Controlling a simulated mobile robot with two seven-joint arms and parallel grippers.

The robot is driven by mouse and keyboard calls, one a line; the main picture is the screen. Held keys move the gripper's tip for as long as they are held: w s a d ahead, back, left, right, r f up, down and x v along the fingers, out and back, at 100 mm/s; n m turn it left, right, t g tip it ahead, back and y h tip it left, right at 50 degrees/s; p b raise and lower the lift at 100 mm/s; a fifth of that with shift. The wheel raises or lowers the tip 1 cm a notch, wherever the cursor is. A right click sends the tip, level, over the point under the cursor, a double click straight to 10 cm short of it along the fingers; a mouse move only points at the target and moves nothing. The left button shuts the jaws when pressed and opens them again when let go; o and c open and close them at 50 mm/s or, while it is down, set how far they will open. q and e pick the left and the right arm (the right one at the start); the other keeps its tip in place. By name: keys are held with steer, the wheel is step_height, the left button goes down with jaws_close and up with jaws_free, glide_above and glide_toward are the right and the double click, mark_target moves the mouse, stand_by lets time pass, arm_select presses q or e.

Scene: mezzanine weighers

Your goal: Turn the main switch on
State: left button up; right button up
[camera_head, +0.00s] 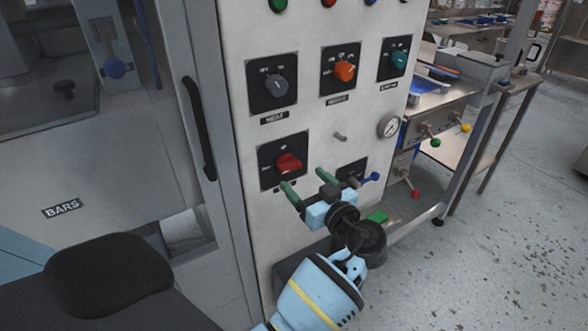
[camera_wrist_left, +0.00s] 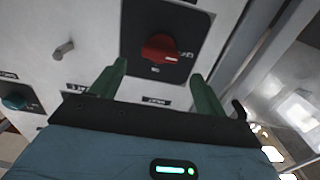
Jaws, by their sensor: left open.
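A red rotary switch (camera_head: 288,163) on a black square plate sits low on the grey panel (camera_head: 232,60). Its handle lies roughly sideways. The label below it is partly covered by my gripper and I cannot read it. The red switch also shows at the top middle of the left wrist view (camera_wrist_left: 160,47). My left gripper (camera_head: 304,180) is open, its two green fingers pointing at the panel just below and to the right of the red knob. In the left wrist view the fingers (camera_wrist_left: 158,70) stand either side of and below the knob, apart from it. My right gripper is out of view.
Above are a grey knob (camera_head: 279,86), an orange knob (camera_head: 344,71) and a teal knob (camera_head: 398,61). A black door handle (camera_head: 198,128) stands left of the panel.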

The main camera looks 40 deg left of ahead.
mark_target(292, 168)
arm_select(q)
steer(key=x, duration=0.3)
steer(key=shift+w+a+r+p, duration=0.15)
steer(key=shift+w+a+p, duration=0.05)
steer(key=shift+a+p, duration=0.15)
steer(key=shift+w+a, duration=0.25)
steer(key=shift+a, duration=0.35)
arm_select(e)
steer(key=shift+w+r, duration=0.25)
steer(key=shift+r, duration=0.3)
arm_select(q)
steer(key=c, duration=1)
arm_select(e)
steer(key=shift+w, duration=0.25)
